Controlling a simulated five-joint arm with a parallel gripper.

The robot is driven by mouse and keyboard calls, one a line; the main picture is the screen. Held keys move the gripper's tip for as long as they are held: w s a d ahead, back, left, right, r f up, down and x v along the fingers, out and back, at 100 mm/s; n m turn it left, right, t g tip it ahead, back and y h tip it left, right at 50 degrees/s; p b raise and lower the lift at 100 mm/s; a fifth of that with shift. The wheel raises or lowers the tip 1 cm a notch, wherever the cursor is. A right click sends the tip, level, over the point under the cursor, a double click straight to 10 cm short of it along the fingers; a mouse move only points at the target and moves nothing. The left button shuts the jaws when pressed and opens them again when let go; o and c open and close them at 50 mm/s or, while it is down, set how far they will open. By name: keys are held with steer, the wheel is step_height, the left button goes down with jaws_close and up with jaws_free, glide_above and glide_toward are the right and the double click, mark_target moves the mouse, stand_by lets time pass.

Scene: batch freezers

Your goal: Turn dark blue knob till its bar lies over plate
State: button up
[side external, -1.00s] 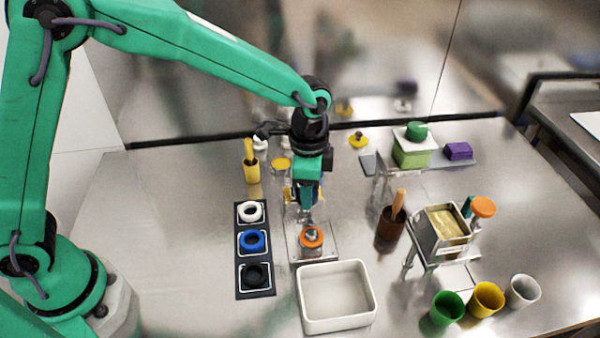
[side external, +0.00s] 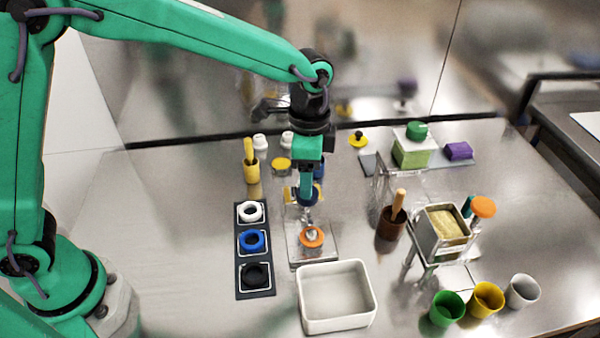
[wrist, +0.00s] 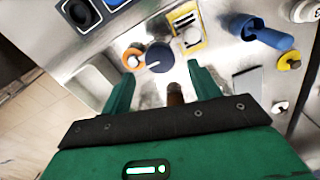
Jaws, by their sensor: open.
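The dark blue knob (wrist: 159,57) is round and shows in the wrist view just beyond and between my fingertips. A thin pale line on it points to the lower left, toward the orange ring (wrist: 132,58). The yellow-edged plate (wrist: 187,27) lies to the knob's upper right, apart from that line. My gripper (wrist: 163,84) is open and empty, with one finger on either side of the view. In the side view my gripper (side external: 306,188) hangs above the knob and partly hides it. I cannot tell the exact height of the gap.
A white tray (side external: 335,319) stands in front of the knob's base. A dark strip (side external: 240,259) with white, blue and black rings lies left. A brown pot (side external: 390,232) and a metal hopper (side external: 436,242) stand right. Several coloured cups are at front right. The left bench is clear.

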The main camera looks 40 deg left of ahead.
steer(key=shift+r, duration=1.8)
steer(key=shift+s+a+r, duration=0.15)
steer(key=shift+a+r, duration=0.2)
steer(key=shift+a, duration=0.1)
steer(key=s+a+r+n+t, duration=0.1)
steer(key=s+a+r+n, duration=0.25)
steer(key=a, duration=0.25)
steer(key=s+a+r+n+t, duration=0.2)
steer(key=s+a+r, duration=0.2)
steer(key=a, duration=0.2)
steer(key=s+a+n+t, duration=0.2)
steer(key=s+a+n, duration=0.4)
steer(key=s, duration=0.5)
steer(key=shift+a+f+t, duration=0.3)
steer(key=shift+a+f, duration=0.1)
steer(key=shift+a, duration=0.95)
steer(key=shift+s+n, duration=0.1)
steer(key=shift+n, duration=0.15)
